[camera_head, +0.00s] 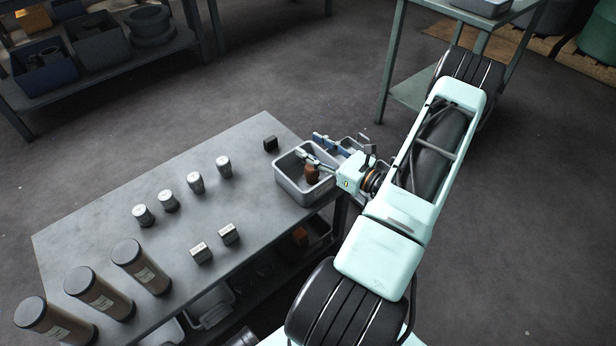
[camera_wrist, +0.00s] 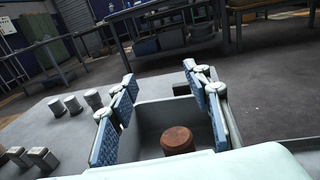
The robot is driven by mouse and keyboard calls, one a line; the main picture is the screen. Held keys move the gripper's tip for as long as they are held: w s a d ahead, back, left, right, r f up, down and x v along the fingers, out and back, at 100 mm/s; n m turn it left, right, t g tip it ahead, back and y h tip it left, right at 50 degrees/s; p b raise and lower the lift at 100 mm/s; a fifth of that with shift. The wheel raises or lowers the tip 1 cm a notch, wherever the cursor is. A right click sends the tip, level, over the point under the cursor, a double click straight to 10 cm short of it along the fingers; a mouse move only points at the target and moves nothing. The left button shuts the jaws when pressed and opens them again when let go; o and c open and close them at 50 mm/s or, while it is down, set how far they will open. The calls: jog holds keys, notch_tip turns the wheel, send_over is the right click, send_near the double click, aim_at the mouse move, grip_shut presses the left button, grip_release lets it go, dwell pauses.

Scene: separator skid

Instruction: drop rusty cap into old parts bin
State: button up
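The rusty cap (camera_head: 312,173) is a short reddish-brown cylinder. It shows inside the walls of a grey open bin (camera_head: 291,184) at the right end of the table. In the wrist view the cap (camera_wrist: 177,140) is within the bin (camera_wrist: 150,112), below and between my fingers, touching neither. Whether it rests on the bin floor is hard to tell. My gripper (camera_head: 309,147) is over the bin with its two blue-padded fingers spread wide. The wrist view also shows the gripper (camera_wrist: 160,78) open and empty.
A small dark block (camera_head: 270,144) sits beside the bin. Several metal cups (camera_head: 195,182), two small blocks (camera_head: 201,253) and brown cylinders (camera_head: 140,266) stand on the table (camera_head: 105,212).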

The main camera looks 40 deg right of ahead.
jog(key=shift+o, duration=0.2)
jog(key=shift+s, duration=0.1)
jog(key=v, duration=1.2)
